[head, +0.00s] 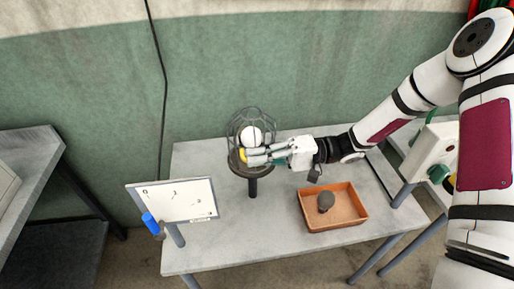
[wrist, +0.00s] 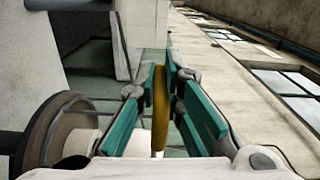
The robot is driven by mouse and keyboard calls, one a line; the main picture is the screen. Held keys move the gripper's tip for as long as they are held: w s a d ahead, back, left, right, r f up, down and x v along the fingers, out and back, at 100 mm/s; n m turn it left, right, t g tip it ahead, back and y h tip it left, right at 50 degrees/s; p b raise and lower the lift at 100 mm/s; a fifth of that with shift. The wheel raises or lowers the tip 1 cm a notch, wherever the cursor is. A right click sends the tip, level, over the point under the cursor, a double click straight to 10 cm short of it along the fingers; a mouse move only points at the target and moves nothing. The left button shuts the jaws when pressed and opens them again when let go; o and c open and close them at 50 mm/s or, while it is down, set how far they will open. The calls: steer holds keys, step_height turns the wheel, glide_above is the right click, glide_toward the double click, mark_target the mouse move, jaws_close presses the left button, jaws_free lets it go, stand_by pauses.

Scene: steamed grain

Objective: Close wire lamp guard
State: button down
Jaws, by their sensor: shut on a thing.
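The wire lamp guard (head: 251,115) is a dark cage around a white bulb (head: 251,136) on a round dark base (head: 252,173), which stands on a short post. My gripper (head: 256,156) is at the front of the guard, reaching in from the right. In the wrist view, my gripper (wrist: 160,98) is shut on a flat yellow tab (wrist: 160,107) between its green pads. The round base (wrist: 48,135) and some curved wires show at the left of the wrist view. My fingers partly hide the guard's lower front, so I cannot tell whether its edges meet.
A grey table (head: 240,243) carries the lamp. An orange tray (head: 333,225) with a dark bulb-shaped thing (head: 326,201) lies at the right. A white board (head: 176,200) with a blue-handled thing (head: 150,222) stands at the front left. The table's front middle is clear.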

steer(key=shift+s+f, duration=0.1)
steer(key=shift+f, duration=0.25)
steer(key=c, duration=1.7)
jaws_free()
steer(key=v, duration=1.2)
